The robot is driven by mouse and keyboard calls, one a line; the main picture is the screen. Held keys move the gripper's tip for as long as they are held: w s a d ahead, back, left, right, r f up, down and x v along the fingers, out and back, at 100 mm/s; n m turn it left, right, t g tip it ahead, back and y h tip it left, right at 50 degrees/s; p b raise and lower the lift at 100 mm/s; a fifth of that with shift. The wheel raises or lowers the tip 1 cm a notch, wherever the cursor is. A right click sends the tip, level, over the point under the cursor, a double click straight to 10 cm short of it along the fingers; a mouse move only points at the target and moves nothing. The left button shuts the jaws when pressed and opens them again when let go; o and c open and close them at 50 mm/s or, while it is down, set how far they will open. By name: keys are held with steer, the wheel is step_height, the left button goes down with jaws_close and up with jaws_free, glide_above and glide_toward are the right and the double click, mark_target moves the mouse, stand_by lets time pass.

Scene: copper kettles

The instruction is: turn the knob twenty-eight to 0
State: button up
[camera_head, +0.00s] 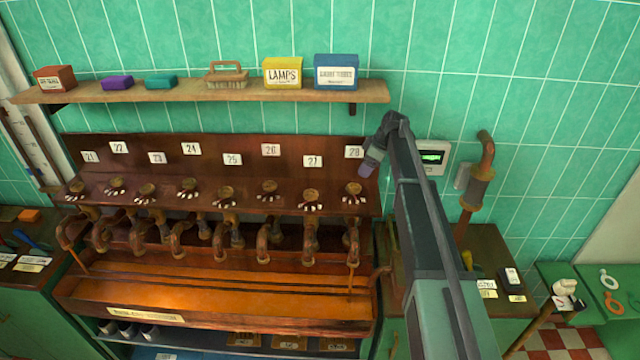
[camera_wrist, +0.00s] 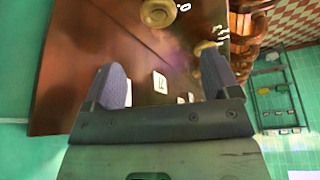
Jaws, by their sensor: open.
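Knob twenty-eight (camera_head: 353,188) is a round brass knob at the right end of the knob row, with white marks on the board below it. The card 28 (camera_head: 354,152) is above it. My gripper (camera_head: 367,168) is open and empty, just above and right of the knob, apart from it. In the wrist view, my gripper's (camera_wrist: 161,60) two purple-grey fingers are wide apart. A brass knob (camera_wrist: 160,12), seemingly the same one, is at the top edge beyond the fingertips, partly cut off, with a 0 mark beside it. Its pointer setting cannot be read.
Several similar knobs run leftward, including knob twenty-seven (camera_head: 311,195). Copper pipes and taps (camera_head: 350,240) hang below over a copper trough (camera_head: 210,295). A shelf (camera_head: 200,94) with boxes is above. A lit green display (camera_head: 431,157) and a pipe (camera_head: 475,180) are to the right.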

mark_target(354, 187)
steer(key=b+x, duration=1)
steer(key=x, duration=0.1)
steer(key=shift+s+d+f, duration=0.1)
steer(key=shift+d, duration=0.25)
steer(key=c, duration=0.9)
steer(key=shift+s+m, duration=0.1)
steer(key=shift+m, duration=0.2)
steer(key=m+t, duration=0.1)
steer(key=m, duration=0.1)
steer(key=m+h, duration=0.1)
steer(key=m, duration=0.2)
steer(key=shift+s+a+t+h, duration=0.1)
steer(key=shift+a+t+h, duration=0.05)
steer(key=shift+t+h, duration=0.2)
steer(key=m+h, duration=0.1)
steer(key=m, duration=0.2)
steer(key=m+h, duration=0.1)
steer(key=m, duration=0.2)
steer(key=shift+a+t, duration=0.1)
steer(key=shift+t, duration=0.25)
steer(key=shift+m, duration=0.3)
